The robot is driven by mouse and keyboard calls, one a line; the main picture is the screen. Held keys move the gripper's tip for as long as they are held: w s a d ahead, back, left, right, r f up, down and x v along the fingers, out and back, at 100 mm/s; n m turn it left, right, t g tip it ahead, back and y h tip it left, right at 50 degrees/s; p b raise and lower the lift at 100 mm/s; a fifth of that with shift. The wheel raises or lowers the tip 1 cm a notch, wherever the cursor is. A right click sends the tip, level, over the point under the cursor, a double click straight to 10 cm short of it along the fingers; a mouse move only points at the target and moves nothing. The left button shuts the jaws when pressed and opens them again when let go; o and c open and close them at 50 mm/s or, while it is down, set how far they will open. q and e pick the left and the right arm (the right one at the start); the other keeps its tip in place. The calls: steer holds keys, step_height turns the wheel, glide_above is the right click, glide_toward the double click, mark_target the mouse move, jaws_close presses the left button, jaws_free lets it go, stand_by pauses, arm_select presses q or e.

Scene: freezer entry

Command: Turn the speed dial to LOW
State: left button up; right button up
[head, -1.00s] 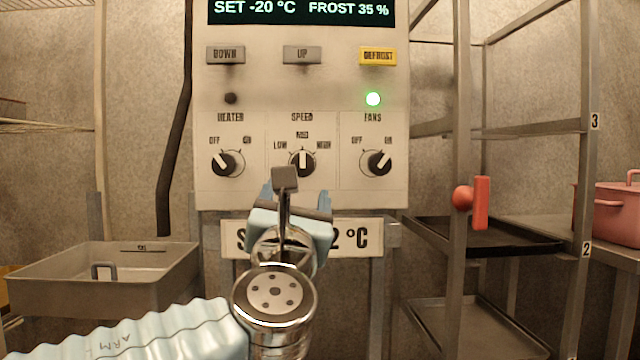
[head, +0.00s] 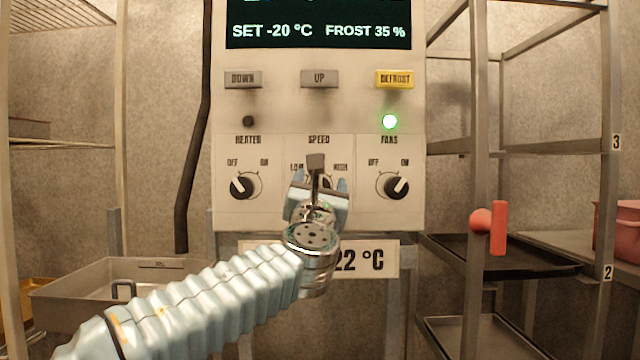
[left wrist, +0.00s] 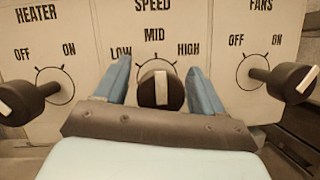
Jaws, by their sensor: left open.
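The speed dial (left wrist: 160,90) is a black knob with a white pointer mark, in the middle of the control panel (head: 400,215). In the left wrist view its mark points up toward MID, between LOW and HIGH. In the head view the dial is mostly hidden behind my left gripper (head: 316,180). My left gripper also shows in the left wrist view (left wrist: 161,82), with its two blue fingers apart, one on each side of the dial. I cannot tell whether they touch it. My right gripper is out of view.
The heater dial (head: 243,186) and fans dial (head: 393,186) stick out on either side. Above are the buttons, a green light (head: 390,121) and the display (head: 320,30). A metal bin (head: 75,300) is at lower left; a red handle (head: 497,228) is on the right rack.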

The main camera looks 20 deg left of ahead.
arm_select(q)
steer(key=c, duration=1)
steer(key=shift+f+n+y+b, duration=0.15)
steer(key=shift+n+y+b, duration=0.45)
steer(key=shift+n, duration=0.5)
steer(key=shift+o, duration=0.2)
steer(key=n+y, duration=0.1)
steer(key=n, duration=0.2)
steer(key=shift+n+g+y+b, duration=0.3)
steer(key=shift+g+y+b, duration=0.1)
steer(key=n+g+y, duration=0.1)
steer(key=n, duration=0.2)
steer(key=shift+n+y, duration=0.4)
steer(key=shift+a+n+g+y, duration=0.1)
steer(key=shift+n+g+y, duration=0.3)
steer(key=shift+n, duration=0.75)
steer(key=shift+a+n+g+y, duration=0.1)
steer(key=shift+n+g+y, duration=0.3)
steer(key=shift+n, duration=1.05)
